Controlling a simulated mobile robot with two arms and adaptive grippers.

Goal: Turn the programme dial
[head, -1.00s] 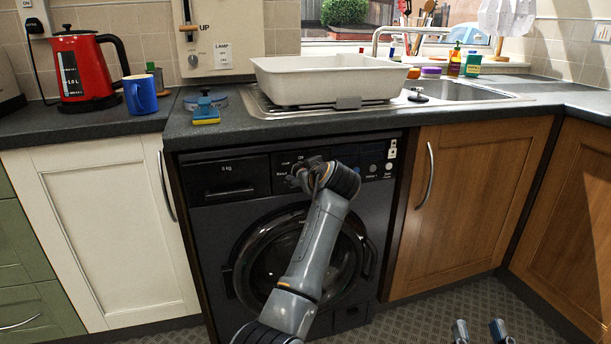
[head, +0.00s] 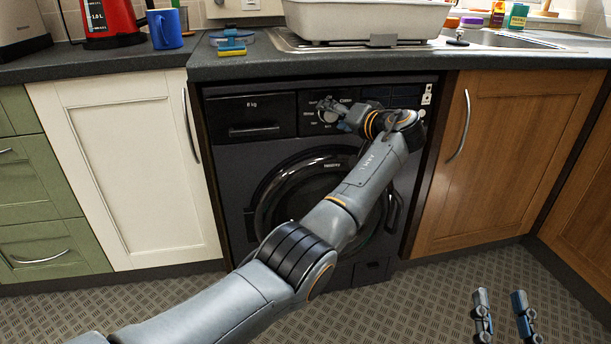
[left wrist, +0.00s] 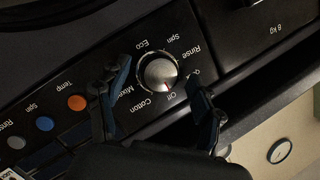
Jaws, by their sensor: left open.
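The programme dial (left wrist: 158,72) is a round silver knob on the black washing machine's panel, ringed by printed labels. My left gripper (left wrist: 159,79) is open, with one dark finger on each side of the dial; contact cannot be told. In the head view the left gripper (head: 336,106) is at the panel and partly covers the dial (head: 327,115). My right gripper (head: 501,298) is low at the bottom right, its fingers apart and empty, far from the machine.
The washing machine (head: 232,165) stands between a white cupboard (head: 120,170) and a wooden cupboard (head: 500,150). Orange (left wrist: 77,102) and blue (left wrist: 44,123) buttons lie beside the dial. The worktop (head: 270,65) overhangs the panel. The patterned floor in front is clear.

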